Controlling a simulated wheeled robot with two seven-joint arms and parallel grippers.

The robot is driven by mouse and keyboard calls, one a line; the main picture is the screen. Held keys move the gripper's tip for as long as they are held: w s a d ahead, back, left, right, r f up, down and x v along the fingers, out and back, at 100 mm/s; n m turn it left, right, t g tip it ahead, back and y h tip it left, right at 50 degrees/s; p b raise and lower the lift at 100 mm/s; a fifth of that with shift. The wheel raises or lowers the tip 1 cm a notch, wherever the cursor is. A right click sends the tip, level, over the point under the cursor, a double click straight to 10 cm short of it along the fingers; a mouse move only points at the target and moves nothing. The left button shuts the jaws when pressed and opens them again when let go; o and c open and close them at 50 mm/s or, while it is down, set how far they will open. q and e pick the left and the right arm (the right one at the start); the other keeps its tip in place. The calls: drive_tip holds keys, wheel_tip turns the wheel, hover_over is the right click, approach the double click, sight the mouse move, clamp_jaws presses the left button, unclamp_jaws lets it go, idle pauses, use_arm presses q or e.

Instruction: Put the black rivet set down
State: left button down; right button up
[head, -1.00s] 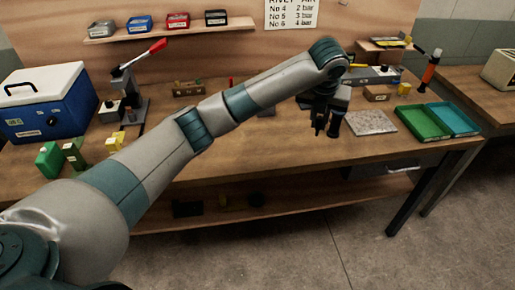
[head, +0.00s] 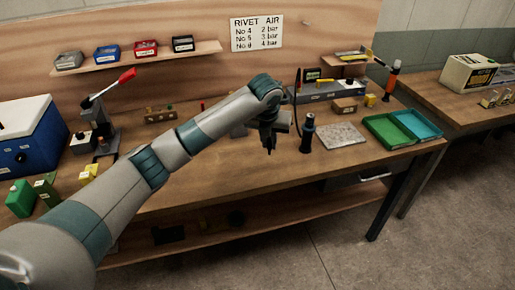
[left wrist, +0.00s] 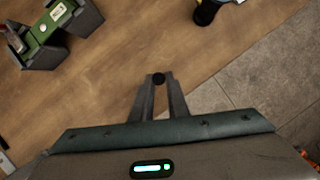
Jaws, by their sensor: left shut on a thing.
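My left gripper (head: 268,146) points down over the middle of the workbench (head: 240,175). In the left wrist view its two fingers (left wrist: 158,88) close on a small black round piece, the black rivet set (left wrist: 158,79), seen end-on at the fingertips. Bare wood shows around it there. In the head view I cannot make out the rivet set against the dark fingers, nor whether it touches the bench. My right gripper is not in view.
A black upright tool (head: 307,135) stands just right of the gripper. Beyond it lie a grey speckled slab (head: 341,136), a green tray (head: 385,131) and a blue tray (head: 417,124). A green-and-grey block (left wrist: 48,40) shows in the wrist view. Bare wood lies in front.

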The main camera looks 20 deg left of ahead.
use_arm(q)
drive_tip(key=a+f, duration=0.1)
drive_tip(key=w+a, duration=0.1)
drive_tip(key=a+f+p, duration=0.1)
drive_tip(key=a, duration=0.1)
drive_tip(key=shift+w+f, duration=0.3)
drive_tip(key=shift+f, duration=0.05)
drive_tip(key=shift+f+p, duration=0.95)
drive_tip(key=shift+f, duration=1)
drive_tip(key=shift+f, duration=0.15)
drive_tip(key=c, duration=1.7)
unclamp_jaws()
drive_tip(key=b+v, duration=0.3)
drive_tip(key=v, duration=0.9)
